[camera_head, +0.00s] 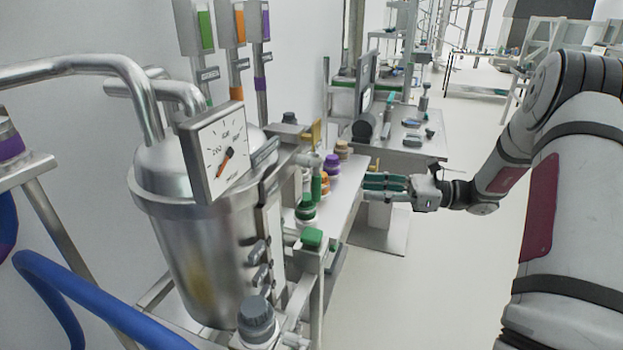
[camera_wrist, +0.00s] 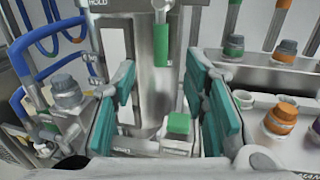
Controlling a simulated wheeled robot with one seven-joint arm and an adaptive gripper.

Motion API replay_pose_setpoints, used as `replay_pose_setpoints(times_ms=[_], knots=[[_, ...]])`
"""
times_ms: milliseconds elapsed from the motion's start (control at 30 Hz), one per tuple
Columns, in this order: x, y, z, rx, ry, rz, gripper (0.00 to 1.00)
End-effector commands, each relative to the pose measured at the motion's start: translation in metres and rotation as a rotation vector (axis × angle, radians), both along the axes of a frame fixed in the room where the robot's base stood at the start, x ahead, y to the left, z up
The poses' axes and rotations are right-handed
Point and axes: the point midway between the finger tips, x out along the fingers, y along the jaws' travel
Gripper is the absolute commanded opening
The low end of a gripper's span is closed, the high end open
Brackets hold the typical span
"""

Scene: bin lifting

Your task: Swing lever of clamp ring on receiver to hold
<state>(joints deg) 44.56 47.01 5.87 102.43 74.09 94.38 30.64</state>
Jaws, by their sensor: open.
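The steel vessel (camera_head: 205,255), likely the receiver, stands at the left in the head view with a dial gauge (camera_head: 218,150) near its top. A green handle (camera_head: 316,188), likely the lever, hangs down beside it. In the wrist view the green handle (camera_wrist: 162,45) hangs from a metal arm, near a panel whose label reads HOLD (camera_wrist: 97,3). My gripper (camera_head: 368,186) is right of the handle in the head view, its teal pads pointing left. In the wrist view my gripper (camera_wrist: 162,85) is open and empty, with the handle ahead between its fingers, apart from them.
A bench (camera_head: 410,150) stands farther back.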

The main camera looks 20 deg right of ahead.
Motion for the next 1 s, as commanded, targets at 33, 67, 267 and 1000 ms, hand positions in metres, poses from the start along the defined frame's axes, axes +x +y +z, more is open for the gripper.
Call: replay_pose_setpoints(times_ms=[33, 67, 267, 1000], knots=[[0.001, 0.001, 0.000, 0.006, 0.001, -0.003, 0.40], [0.002, 0.003, 0.000, 0.007, 0.000, -0.003, 0.40], [0.013, 0.029, 0.001, 0.005, 0.000, 0.001, 0.40], [0.057, 0.124, 0.000, 0.001, 0.000, -0.001, 0.40]])
